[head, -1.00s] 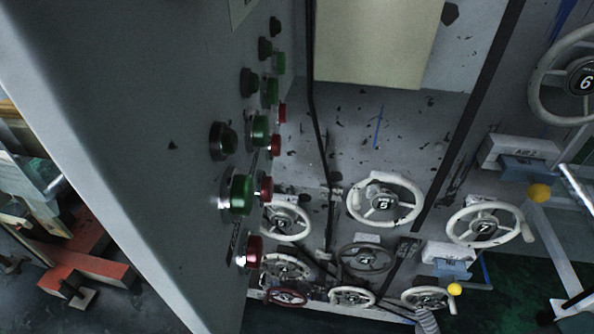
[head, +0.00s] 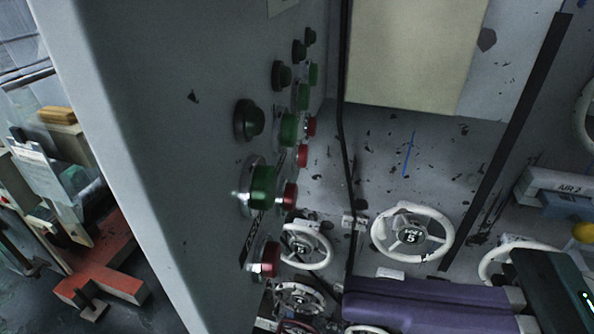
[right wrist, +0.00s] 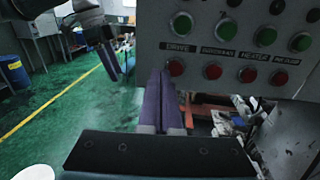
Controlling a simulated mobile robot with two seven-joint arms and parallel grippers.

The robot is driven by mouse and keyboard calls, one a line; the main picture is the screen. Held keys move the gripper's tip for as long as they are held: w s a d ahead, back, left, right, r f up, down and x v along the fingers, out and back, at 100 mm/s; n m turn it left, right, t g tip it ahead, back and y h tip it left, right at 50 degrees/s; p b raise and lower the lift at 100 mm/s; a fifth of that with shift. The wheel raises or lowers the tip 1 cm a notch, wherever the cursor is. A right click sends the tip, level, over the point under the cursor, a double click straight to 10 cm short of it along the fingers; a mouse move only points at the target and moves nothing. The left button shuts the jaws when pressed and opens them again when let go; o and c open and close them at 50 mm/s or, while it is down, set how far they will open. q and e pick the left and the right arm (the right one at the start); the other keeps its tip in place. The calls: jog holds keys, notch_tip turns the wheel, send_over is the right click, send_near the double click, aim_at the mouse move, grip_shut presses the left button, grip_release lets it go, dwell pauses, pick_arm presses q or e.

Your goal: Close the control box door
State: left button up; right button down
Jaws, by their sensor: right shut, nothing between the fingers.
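The grey control box door (head: 130,110) carries green, black and red buttons and stands out from the machine wall on the left of the head view. Its button face also shows in the right wrist view (right wrist: 215,50). My right gripper (head: 348,297) has purple fingers lying together, shut and empty, pointing left in the head view, to the right of the door's lower buttons. In the right wrist view its fingertips (right wrist: 160,78) are by the door's lower left corner; I cannot tell whether they touch. What looks like my left gripper (right wrist: 112,62) hangs at the upper left there, its jaws unclear.
White handwheels (head: 412,236) stick out of the wall to the right of the door. A cream panel (head: 410,50) is above them. An orange-red base (head: 105,255) stands at the lower left. Green floor (right wrist: 75,105) is open, with a blue barrel (right wrist: 14,72) at the left.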

aim_at(246, 281)
jog(key=p+x, duration=0.2)
jog(key=x, duration=0.2)
jog(key=shift+w+a+r, duration=0.1)
jog(key=shift+a+r, duration=0.1)
jog(key=shift+a, duration=0.1)
jog(key=shift+w+a+f, duration=0.1)
jog(key=shift+a+f, duration=0.15)
jog(key=shift+a, duration=0.45)
jog(key=shift+a, duration=0.1)
